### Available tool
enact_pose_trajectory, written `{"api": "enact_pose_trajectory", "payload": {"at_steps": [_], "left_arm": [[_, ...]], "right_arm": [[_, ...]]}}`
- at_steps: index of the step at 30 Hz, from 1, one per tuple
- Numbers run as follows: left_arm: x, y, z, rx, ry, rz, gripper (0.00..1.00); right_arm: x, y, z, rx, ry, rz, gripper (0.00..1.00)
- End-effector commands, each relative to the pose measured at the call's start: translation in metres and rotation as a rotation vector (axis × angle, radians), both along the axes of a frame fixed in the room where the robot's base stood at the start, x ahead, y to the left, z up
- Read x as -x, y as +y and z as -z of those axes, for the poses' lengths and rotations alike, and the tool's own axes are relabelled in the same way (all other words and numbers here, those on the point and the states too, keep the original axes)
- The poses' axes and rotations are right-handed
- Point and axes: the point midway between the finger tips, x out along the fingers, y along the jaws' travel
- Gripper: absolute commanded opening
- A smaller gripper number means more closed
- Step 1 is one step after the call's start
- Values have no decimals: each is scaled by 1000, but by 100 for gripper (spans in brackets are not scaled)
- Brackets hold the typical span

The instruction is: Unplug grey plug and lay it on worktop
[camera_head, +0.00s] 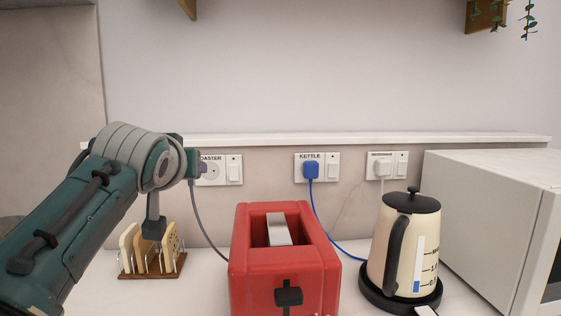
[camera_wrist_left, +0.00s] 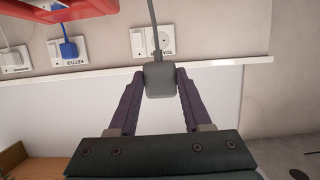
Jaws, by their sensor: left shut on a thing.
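The grey plug (camera_wrist_left: 159,80) is held between the two fingertips of my left gripper (camera_wrist_left: 160,84), which is shut on it. In the head view the grey plug (camera_head: 193,167) shows by the left gripper, just left of the toaster socket (camera_head: 211,171). The socket's face shows bare, and the plug looks clear of it. The plug's grey cord (camera_head: 205,228) hangs down behind the red toaster (camera_head: 252,280). The white worktop (camera_head: 205,285) lies below. My right gripper is not in view.
A toast rack (camera_head: 150,270) stands left of the toaster. A blue plug (camera_head: 311,170) sits in the kettle socket; a white plug (camera_head: 382,169) sits in another. The kettle (camera_head: 412,240) and microwave (camera_head: 470,220) fill the right. A ledge (camera_head: 300,139) runs above the sockets.

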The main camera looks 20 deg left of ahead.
Motion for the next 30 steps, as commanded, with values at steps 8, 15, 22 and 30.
{"api": "enact_pose_trajectory", "payload": {"at_steps": [8,15,22,30], "left_arm": [[8,-5,-1,0,-1,1,0],[15,-9,-1,1,-1,1,0],[22,-12,-2,0,0,-1,0],[30,-17,-1,2,0,1,0]], "right_arm": [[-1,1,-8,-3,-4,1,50],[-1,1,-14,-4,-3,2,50],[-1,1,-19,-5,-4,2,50],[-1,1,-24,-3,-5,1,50]]}}
